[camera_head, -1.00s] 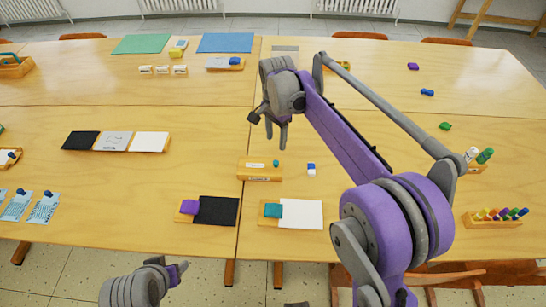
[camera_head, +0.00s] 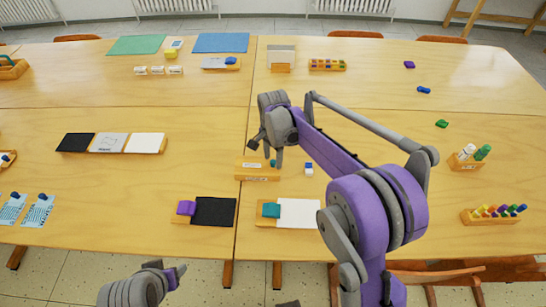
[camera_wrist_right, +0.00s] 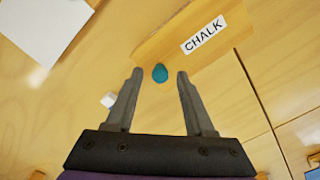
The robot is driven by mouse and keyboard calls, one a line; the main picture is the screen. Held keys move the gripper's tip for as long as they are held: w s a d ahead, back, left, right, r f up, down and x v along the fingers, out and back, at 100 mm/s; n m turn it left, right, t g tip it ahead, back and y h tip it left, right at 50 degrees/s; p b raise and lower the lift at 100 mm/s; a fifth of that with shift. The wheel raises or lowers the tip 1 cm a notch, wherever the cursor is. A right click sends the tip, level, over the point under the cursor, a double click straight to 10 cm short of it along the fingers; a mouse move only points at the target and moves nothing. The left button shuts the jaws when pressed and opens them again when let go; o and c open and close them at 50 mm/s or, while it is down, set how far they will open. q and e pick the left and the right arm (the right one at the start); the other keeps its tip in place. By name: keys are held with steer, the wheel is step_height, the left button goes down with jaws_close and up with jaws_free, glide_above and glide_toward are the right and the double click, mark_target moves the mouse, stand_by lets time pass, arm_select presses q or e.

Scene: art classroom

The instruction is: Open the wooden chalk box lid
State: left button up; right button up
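The wooden chalk box (camera_head: 257,173) lies on the table just left of my right arm, with a small teal knob (camera_head: 273,163) at its right end. In the right wrist view the box (camera_wrist_right: 190,22) carries a CHALK label, and the teal knob (camera_wrist_right: 160,73) shows at its edge. The lid looks shut. My right gripper (camera_head: 266,153) is over the right part of the box. Its fingers (camera_wrist_right: 160,76) are open, one on each side of the knob in the picture, with no visible contact. My left gripper (camera_head: 176,274) is low in front of the table; its fingers are unclear.
A small white and blue block (camera_head: 309,169) stands right of the box. A white sheet with a teal block (camera_head: 271,210) and a black sheet (camera_head: 214,212) lie in front. Crayon (camera_head: 492,216) and marker (camera_head: 467,158) holders stand at right.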

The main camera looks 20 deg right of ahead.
jaws_close()
stand_by(1.2)
